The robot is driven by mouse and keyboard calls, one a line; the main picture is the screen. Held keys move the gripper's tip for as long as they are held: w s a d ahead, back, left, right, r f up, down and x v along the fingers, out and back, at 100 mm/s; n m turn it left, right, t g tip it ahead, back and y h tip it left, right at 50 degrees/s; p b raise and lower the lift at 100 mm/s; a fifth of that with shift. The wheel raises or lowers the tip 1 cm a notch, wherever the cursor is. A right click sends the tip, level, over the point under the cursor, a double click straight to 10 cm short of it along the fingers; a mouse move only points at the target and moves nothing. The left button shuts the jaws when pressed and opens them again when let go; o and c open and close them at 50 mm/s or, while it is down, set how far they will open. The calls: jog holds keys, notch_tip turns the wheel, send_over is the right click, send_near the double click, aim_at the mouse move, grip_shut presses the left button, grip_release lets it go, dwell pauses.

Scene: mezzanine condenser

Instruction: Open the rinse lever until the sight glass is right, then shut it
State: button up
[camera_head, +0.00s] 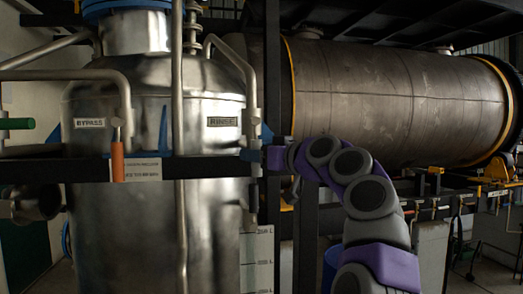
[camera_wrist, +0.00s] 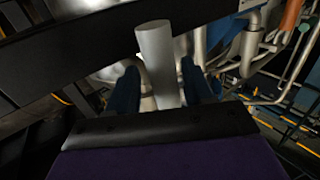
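The RINSE label (camera_head: 222,121) is on the right side of a steel vessel. My gripper (camera_head: 256,143) is just right of it, at the dark rail. In the wrist view its two blue fingers (camera_wrist: 163,88) stand on either side of a pale grey cylindrical handle (camera_wrist: 155,48), seemingly the rinse lever. The fingers look open, with a small gap showing on the left of the handle. In the head view the handle is mostly hidden by my gripper. A pale strip with marks (camera_head: 257,262) hangs below; I cannot tell whether it is the sight glass or its level.
An orange lever (camera_head: 117,157) hangs under the BYPASS label (camera_head: 89,123) at the left. A dark horizontal rail (camera_head: 205,167) crosses in front of the steel vessel (camera_head: 110,230). A large horizontal drum (camera_head: 390,100) lies behind my arm. Pipes crowd the vessel.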

jog(key=shift+a, duration=1.25)
jog(key=d, duration=0.3)
jog(key=shift+s+d+r, duration=0.15)
jog(key=shift+s+d, duration=0.05)
jog(key=shift+d, duration=0.15)
jog(key=c, duration=0.5)
jog(key=shift+a, duration=0.1)
jog(key=shift+c, duration=1.4)
jog(key=shift+s+a, duration=0.2)
jog(key=shift+a, duration=0.45)
grip_shut()
